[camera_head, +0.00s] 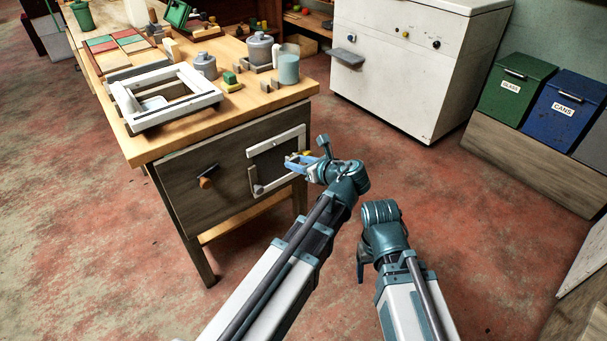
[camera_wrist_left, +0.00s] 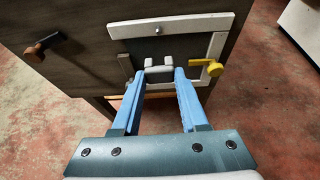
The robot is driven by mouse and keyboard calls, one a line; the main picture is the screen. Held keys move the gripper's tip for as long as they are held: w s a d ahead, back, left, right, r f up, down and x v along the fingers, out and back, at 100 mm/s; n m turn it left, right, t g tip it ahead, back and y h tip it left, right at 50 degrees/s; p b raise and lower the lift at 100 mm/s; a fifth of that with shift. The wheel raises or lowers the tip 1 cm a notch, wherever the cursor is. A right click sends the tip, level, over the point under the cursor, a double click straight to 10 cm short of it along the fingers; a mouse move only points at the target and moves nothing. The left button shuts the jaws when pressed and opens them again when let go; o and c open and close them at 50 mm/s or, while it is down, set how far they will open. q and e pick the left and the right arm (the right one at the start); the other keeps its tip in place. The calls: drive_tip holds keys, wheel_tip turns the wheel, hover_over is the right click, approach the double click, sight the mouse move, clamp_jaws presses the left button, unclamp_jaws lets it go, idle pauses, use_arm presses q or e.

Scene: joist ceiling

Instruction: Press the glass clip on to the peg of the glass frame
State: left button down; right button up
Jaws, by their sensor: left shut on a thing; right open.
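The glass frame (camera_head: 278,139) is a white frame around a dark pane on the side of the wooden bench; it also shows in the left wrist view (camera_wrist_left: 181,23). A yellow piece (camera_wrist_left: 208,68) sits at the frame's edge, right of my fingers. My left gripper (camera_head: 291,161) is at the frame, its blue fingers (camera_wrist_left: 160,75) shut on a small pale two-pronged piece, seemingly the glass clip (camera_wrist_left: 158,70). It is in front of the frame's lower part; contact with a peg cannot be told. My right gripper (camera_head: 364,262) hangs down, open, away from the bench.
The bench top (camera_head: 228,118) bears a loose white frame (camera_head: 125,97), grey canisters (camera_head: 260,50) and small blocks. A dark handle (camera_head: 207,180) sticks out left of the glass frame. A white cabinet (camera_head: 390,75) and bins (camera_head: 514,88) stand behind.

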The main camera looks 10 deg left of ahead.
sight(290, 155)
use_arm(q)
drive_tip(key=shift+w+a+f, duration=0.1)
drive_tip(key=shift+a+f, duration=0.05)
use_arm(e)
drive_tip(key=shift+f, duration=0.55)
use_arm(q)
drive_tip(key=shift+w+a, duration=0.85)
drive_tip(key=shift+a, duration=0.25)
drive_tip(key=shift+w+a, duration=0.8)
drive_tip(key=shift+a, duration=0.25)
drive_tip(key=shift+w+a, duration=0.7)
drive_tip(key=shift+a, duration=0.15)
drive_tip(key=shift+w+a, duration=0.2)
drive_tip(key=shift+a, duration=0.1)
drive_tip(key=shift+c, duration=1.8)
unclamp_jaws()
